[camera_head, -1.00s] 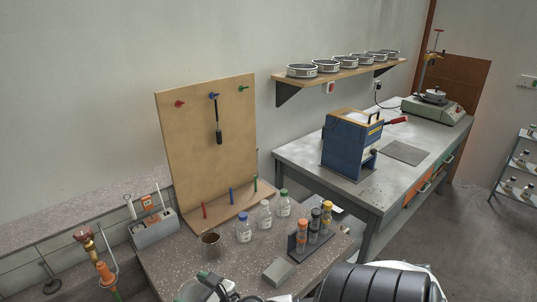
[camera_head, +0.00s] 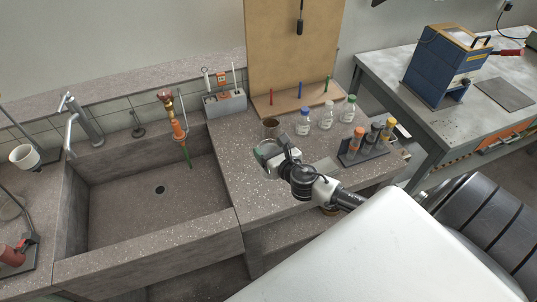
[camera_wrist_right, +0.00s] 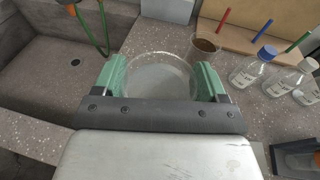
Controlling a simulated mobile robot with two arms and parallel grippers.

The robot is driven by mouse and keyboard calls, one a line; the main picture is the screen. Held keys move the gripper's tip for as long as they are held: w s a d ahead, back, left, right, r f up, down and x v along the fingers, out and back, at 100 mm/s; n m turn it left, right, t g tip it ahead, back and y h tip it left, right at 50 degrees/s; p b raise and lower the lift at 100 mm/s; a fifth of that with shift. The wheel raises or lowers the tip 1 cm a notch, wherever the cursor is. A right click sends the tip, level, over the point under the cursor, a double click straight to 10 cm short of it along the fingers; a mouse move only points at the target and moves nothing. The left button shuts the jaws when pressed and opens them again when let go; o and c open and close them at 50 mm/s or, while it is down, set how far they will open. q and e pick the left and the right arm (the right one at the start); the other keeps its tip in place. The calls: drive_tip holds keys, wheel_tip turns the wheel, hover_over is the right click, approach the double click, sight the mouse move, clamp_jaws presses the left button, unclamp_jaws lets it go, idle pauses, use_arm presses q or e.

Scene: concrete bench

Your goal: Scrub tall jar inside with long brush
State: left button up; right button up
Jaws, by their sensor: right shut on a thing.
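My right gripper (camera_head: 270,153) is over the bench right of the sink. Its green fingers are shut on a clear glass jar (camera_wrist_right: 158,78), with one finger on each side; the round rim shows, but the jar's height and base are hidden. I cannot tell whether the jar touches the bench. A grey caddy (camera_head: 226,105) behind the sink holds slim upright tools, one with a white handle (camera_head: 206,79); which of them is the long brush is unclear. A dark tool (camera_head: 300,22) hangs on the pegboard. My left gripper is not in view.
A brown cup (camera_head: 271,128) stands just beyond the jar. Capped bottles (camera_head: 326,117) and a rack (camera_head: 366,151) of tubes stand to the right. The stone sink (camera_head: 150,208) is empty on the left, with a tap (camera_head: 80,124) and an orange-and-green hose fitting (camera_head: 178,126).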

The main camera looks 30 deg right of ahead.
sight(265, 153)
drive_tip(key=shift+w+f, duration=0.4)
drive_tip(key=shift+w, duration=0.3)
drive_tip(key=shift+f+b, duration=0.9)
drive_tip(key=shift+f, duration=1.1)
drive_tip(key=o, duration=1.2)
drive_tip(key=shift+f, duration=0.2)
drive_tip(key=o, duration=0.4)
drive_tip(key=shift+s, duration=0.1)
drive_tip(key=shift+r, duration=0.1)
